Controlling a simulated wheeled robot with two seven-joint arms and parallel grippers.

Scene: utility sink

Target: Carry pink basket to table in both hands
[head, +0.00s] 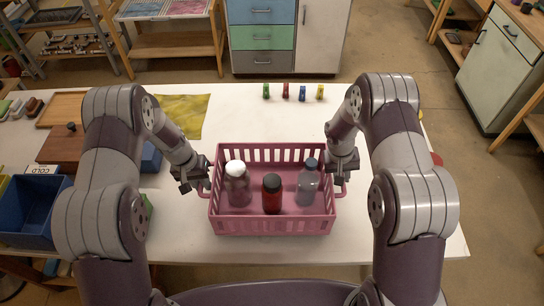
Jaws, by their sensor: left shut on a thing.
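The pink basket (273,227) is over the white table in the middle of the head view, upright. It holds a white-capped bottle (237,187), a dark-capped red bottle (272,195) and a blue-capped grey bottle (308,185). My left gripper (200,187) is shut on the basket's left handle. My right gripper (341,180) is at the right handle; its fingers are too small and partly hidden to tell whether they are closed. I cannot tell whether the basket's base touches the table.
The white table (240,110) has clear room behind the basket. Several small coloured bottles (302,93) stand near its far edge. A yellow cloth (185,113), brown boards (62,145) and a blue bin (30,212) lie to the left. Drawers (262,36) stand beyond.

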